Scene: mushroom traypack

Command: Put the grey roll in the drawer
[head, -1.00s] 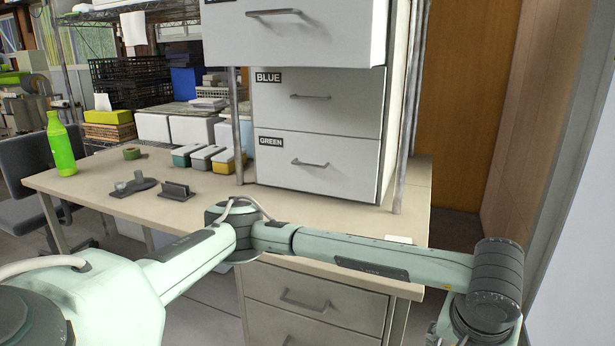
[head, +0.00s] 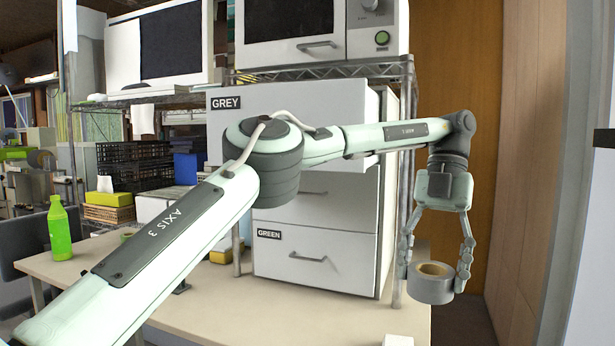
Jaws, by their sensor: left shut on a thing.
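My left gripper (head: 434,268) hangs at the right side, fingers pointing down, shut on the grey roll (head: 431,288). The roll is a grey tape ring with a tan core, held in the air to the right of the drawer unit. The top drawer (head: 330,100), labelled GREY, stands pulled out beyond the drawers below it. My left arm crosses in front of it, hiding part of its front and handle. The inside of the drawer is not visible. My right gripper is not in view.
Below are a drawer mostly hidden by my arm and a closed drawer labelled GREEN (head: 316,257). A microwave (head: 366,48) sits on the wire shelf above. A green bottle (head: 60,230) stands on the table's left (head: 240,318). A post runs beside the unit's right side.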

